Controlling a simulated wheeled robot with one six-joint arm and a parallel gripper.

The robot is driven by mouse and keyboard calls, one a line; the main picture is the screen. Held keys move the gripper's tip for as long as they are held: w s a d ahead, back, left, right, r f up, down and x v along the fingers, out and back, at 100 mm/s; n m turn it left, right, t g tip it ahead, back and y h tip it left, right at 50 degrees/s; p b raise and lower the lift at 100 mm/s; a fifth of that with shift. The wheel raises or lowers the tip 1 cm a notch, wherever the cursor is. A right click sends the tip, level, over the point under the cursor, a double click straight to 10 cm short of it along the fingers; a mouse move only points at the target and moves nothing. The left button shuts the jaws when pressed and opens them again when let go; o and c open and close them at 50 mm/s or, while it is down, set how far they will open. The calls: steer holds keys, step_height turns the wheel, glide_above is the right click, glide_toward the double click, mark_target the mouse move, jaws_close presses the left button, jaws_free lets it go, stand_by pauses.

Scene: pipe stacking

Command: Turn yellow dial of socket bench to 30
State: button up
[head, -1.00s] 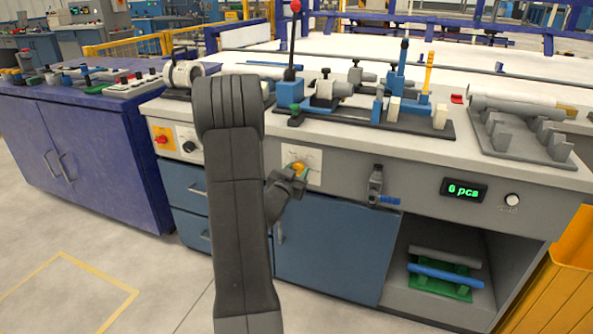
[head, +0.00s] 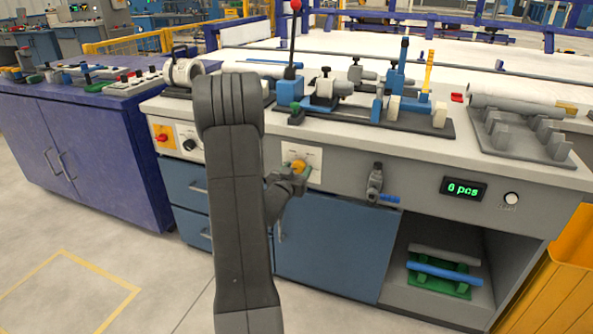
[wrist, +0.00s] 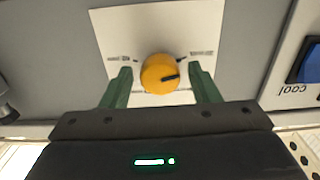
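The yellow dial (wrist: 160,73) sits on a white label plate (wrist: 112,27) on the grey front panel of the socket bench (head: 415,185). In the wrist view its dark pointer mark points to the right, and the printed label marks are too small to read. In the head view the dial (head: 299,166) is partly covered by my gripper. My gripper (wrist: 161,85) has its two green fingers spread, one on each side of the dial, with a visible gap to it on both sides. The fingers hold nothing.
A red knob on a yellow plate (head: 162,138) and a black knob (head: 189,144) are left of the dial. Clamps and fixtures stand on the bench top above.

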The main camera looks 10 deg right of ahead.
steer(key=shift+r, duration=0.1)
steer(key=p+v, duration=0.1)
steer(key=v, duration=1.2)
steer(key=shift+s+a+p, duration=0.25)
steer(key=shift+s+p, duration=0.05)
steer(key=shift+s, duration=0.05)
steer(key=shift+w, duration=0.1)
steer(key=b+x, duration=0.1)
steer(key=x, duration=1.2)
steer(key=shift+w+d+b, duration=0.3)
steer(key=shift+s, duration=0.1)
